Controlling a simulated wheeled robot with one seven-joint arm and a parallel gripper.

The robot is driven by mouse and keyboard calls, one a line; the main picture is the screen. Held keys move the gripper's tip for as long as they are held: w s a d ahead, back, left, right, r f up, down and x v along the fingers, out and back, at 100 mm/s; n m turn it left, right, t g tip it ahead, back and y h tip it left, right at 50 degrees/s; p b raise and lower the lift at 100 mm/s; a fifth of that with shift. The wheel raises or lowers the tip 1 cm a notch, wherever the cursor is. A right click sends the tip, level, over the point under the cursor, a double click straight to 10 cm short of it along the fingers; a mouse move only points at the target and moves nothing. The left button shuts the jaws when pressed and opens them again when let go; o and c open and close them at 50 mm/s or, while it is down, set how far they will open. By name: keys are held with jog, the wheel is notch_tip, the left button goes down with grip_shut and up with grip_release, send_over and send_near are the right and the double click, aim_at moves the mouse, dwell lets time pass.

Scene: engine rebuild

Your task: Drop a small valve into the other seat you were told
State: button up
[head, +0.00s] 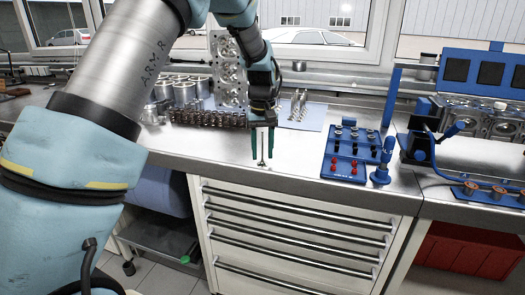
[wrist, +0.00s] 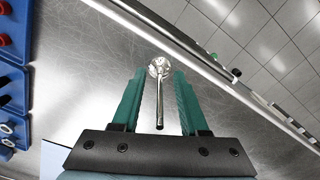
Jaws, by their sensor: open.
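My gripper (head: 262,158) is over the front edge of the bench, pointing down, with its two green fingers apart. A small shiny valve (head: 262,150) is upright between them, head down and stem up. In the wrist view the valve (wrist: 158,68) shows between the open fingers (wrist: 159,76), with a gap on each side of its stem. I cannot tell whether its head rests on the bench. An engine head with round openings (head: 490,122) lies in a blue stand at the right. Its individual seats are too small to make out.
A blue rack (head: 345,168) with small parts stands right of my gripper, beside a blue upright tool (head: 383,165). Behind are a row of dark parts (head: 205,118), an upright metal casting (head: 222,50) and a pale blue mat (head: 308,121). Drawers (head: 290,235) are below.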

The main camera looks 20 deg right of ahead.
notch_tip(320, 180, up, 10)
jog(key=shift+r+b, duration=0.25)
jog(key=shift+b, duration=0.7)
jog(key=shift+r, duration=0.1)
jog(key=a+f+n, duration=0.1)
jog(key=a+f, duration=0.1)
jog(key=a, duration=0.8)
jog(key=a+f, duration=0.3)
jog(key=a, duration=0.8)
jog(key=s+a+f, duration=0.2)
jog(key=s+a, duration=0.3)
jog(key=a, duration=0.2)
jog(key=s+a+f+n+t, duration=0.1)
jog(key=s+a+f, duration=0.2)
jog(key=s+a, duration=0.3)
jog(key=a, duration=0.2)
jog(key=shift+a+f+t, duration=0.25)
jog(key=shift+a+t, duration=0.05)
jog(key=shift+w, duration=0.1)
jog(key=shift+c, duration=0.5)
